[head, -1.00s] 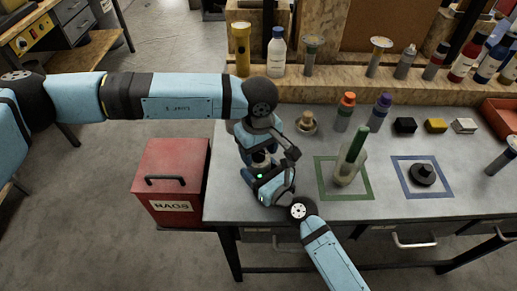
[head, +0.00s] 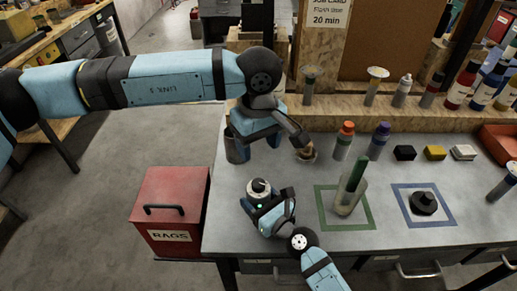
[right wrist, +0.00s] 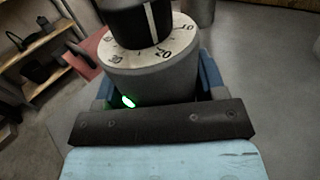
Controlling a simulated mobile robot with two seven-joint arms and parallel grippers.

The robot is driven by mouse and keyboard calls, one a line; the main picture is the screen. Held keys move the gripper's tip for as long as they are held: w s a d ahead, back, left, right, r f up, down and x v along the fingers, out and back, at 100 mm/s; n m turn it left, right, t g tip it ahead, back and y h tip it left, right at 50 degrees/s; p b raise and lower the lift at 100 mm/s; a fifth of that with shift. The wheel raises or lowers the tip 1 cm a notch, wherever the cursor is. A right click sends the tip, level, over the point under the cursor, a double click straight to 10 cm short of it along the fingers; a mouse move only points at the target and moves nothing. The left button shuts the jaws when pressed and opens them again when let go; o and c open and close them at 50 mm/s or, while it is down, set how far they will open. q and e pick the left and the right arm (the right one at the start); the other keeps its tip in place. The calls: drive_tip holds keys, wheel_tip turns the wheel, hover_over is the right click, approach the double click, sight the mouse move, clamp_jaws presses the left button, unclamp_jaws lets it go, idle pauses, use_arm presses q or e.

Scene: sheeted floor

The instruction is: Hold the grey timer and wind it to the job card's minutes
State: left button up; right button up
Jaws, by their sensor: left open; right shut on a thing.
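The grey timer (head: 259,190) is upright just above or on the bench's left part; I cannot tell which. My right gripper (head: 270,203) is shut on its body. In the right wrist view the timer (right wrist: 155,75) shows a white dial and a black knob (right wrist: 140,20). The knob's white line points roughly toward the 20 mark; the slanted view hides the exact reading. My left gripper (head: 274,138) is open, behind and above the timer, apart from it; its fingertips are partly hidden. The job card (head: 325,16), cut off at the top, reads 20 min.
A red rags box (head: 172,205) is left of the bench.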

drive_tip(key=o, duration=1.1)
